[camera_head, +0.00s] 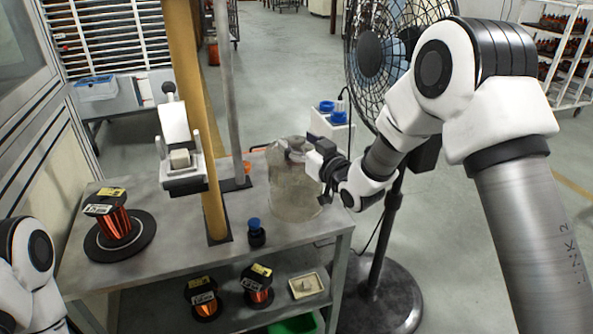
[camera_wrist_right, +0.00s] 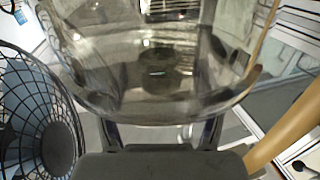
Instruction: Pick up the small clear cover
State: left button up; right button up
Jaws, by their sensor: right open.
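The clear cover (camera_head: 292,190) is a see-through dome-like shell standing on the grey table near its right end. My right gripper (camera_head: 324,178) is at the cover's right side, high up, with its fingers pointing left toward it. In the right wrist view the cover (camera_wrist_right: 150,95) fills the upper middle, very close. The open fingers (camera_wrist_right: 160,132) of that gripper show at its lower edge; whether they touch it I cannot tell. The inside of the cover is blurred.
A copper wire spool (camera_head: 113,222) sits on a black disc at the table's left. A yellow post (camera_head: 205,130) and a small blue-topped bottle (camera_head: 256,233) stand near the middle. A fan (camera_head: 380,300) stands close on the right. More spools (camera_head: 204,299) lie on the lower shelf.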

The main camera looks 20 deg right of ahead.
jog(key=shift+s+r, duration=0.1)
jog(key=shift+c, duration=1.3)
grip_shut()
